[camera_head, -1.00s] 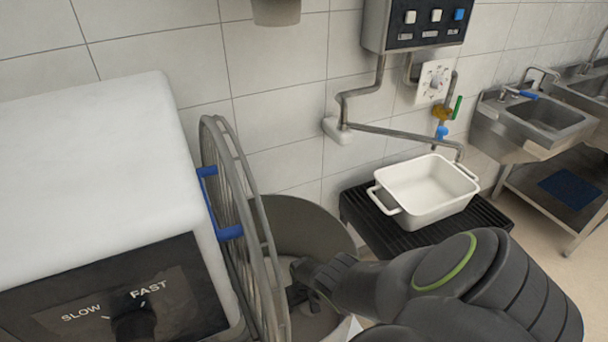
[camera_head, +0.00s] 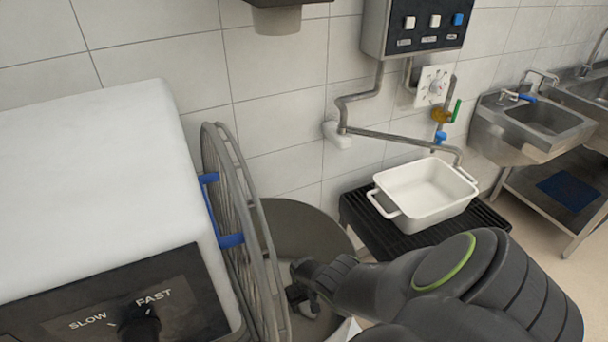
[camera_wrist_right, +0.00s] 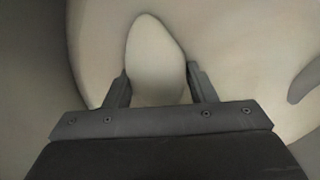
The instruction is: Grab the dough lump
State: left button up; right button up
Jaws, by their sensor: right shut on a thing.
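A pale, rounded dough lump (camera_wrist_right: 156,62) sits between the two fingers of my right gripper (camera_wrist_right: 158,85) in the right wrist view. The fingers press on its two sides, and its tip points away from the gripper. In the head view my right gripper (camera_head: 303,303) is low inside the grey mixer bowl (camera_head: 292,232), with a small pale bit of the lump (camera_head: 313,304) at its fingers. More pale dough-coloured surface lies around the lump in the wrist view. My left gripper is not in view.
A wire guard (camera_head: 238,220) with blue brackets stands close left of my right gripper, beside the white mixer housing (camera_head: 80,170). A white basin (camera_head: 432,190) rests on a black slatted stand (camera_head: 365,222) to the right. A water pipe (camera_head: 400,138) runs above it.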

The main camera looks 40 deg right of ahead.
notch_tip(320, 180, up, 9)
jog(key=p, duration=0.6)
jog(key=shift+f+p, duration=0.2)
jog(key=shift+p, duration=0.15)
notch_tip(320, 180, up, 12)
jog(key=p, duration=1.2)
notch_tip(320, 180, up, 4)
jog(key=shift+r, duration=0.1)
dwell(0.7)
jog(key=shift+r, duration=2)
